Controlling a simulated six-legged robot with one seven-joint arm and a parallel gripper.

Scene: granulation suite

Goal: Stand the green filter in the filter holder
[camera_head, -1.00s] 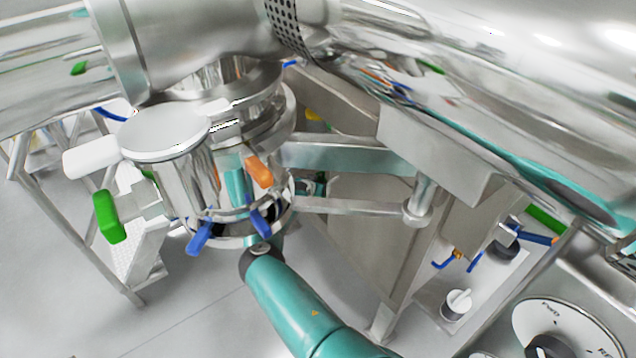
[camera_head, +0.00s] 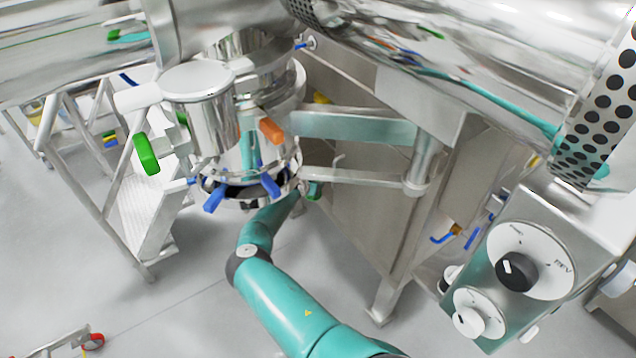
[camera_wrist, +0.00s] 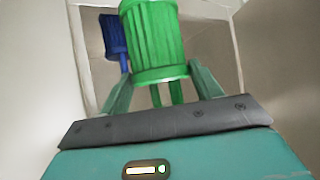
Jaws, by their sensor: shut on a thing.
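The green filter (camera_wrist: 152,35) is a ribbed cylinder with a smooth lower rim, at the top middle of the wrist view; its top is cut off by the picture edge. My gripper (camera_wrist: 160,80) is shut on it, with one teal finger on each side of its lower end. A dark blue ribbed piece (camera_wrist: 114,36) shows behind and to the left of the filter, apart from it. In the head view my gripper is mostly hidden behind the steel machine. I cannot make out the filter holder with certainty in either view.
A steel vessel (camera_head: 212,125) with blue, green and orange handles hangs above my arm. A steel cabinet (camera_head: 345,225) stands right of the arm. A dial panel (camera_head: 515,265) is at the lower right, and white steps (camera_head: 150,210) at the left. Open floor (camera_head: 190,300) lies lower left.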

